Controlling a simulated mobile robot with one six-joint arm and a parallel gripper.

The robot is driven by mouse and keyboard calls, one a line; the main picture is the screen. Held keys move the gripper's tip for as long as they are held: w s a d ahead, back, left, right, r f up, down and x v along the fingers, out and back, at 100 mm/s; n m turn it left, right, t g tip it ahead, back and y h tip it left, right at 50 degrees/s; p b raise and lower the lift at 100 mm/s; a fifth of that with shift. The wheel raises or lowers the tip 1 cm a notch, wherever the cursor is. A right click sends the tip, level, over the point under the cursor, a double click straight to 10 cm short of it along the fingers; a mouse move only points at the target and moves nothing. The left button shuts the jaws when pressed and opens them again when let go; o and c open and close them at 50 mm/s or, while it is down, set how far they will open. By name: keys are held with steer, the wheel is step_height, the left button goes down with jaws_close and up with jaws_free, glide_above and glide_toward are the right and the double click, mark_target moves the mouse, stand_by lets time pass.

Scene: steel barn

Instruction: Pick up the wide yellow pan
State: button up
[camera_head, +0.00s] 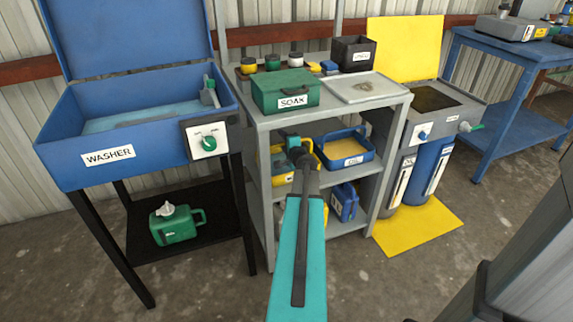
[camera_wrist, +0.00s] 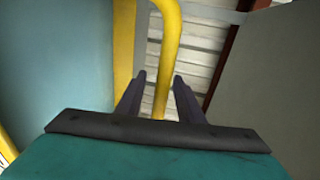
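A yellow pan (camera_head: 280,180) with a pale label sits on the middle shelf of the grey rack, mostly hidden behind my arm. Right of it on that shelf stands a blue-and-yellow pan (camera_head: 346,150), also labelled. I cannot tell for sure which is the wide yellow one. My arm reaches into the rack at the yellow pan. In the wrist view my gripper (camera_wrist: 159,76) is open, with two dark fingers apart. A yellow bar (camera_wrist: 167,55), like a handle, runs between them, nearer the right finger. I cannot tell whether it touches a finger.
The rack (camera_head: 395,165) carries a green SOAK box (camera_head: 286,91), jars and a black bin (camera_head: 353,53) on top. A blue container (camera_head: 344,201) is on the lower shelf. A blue washer (camera_head: 120,140) stands left, a grey unit (camera_head: 430,105) right. The front floor is partly clear.

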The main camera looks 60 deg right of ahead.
jaws_close()
steer(key=shift+r, duration=0.1)
stand_by(1.4)
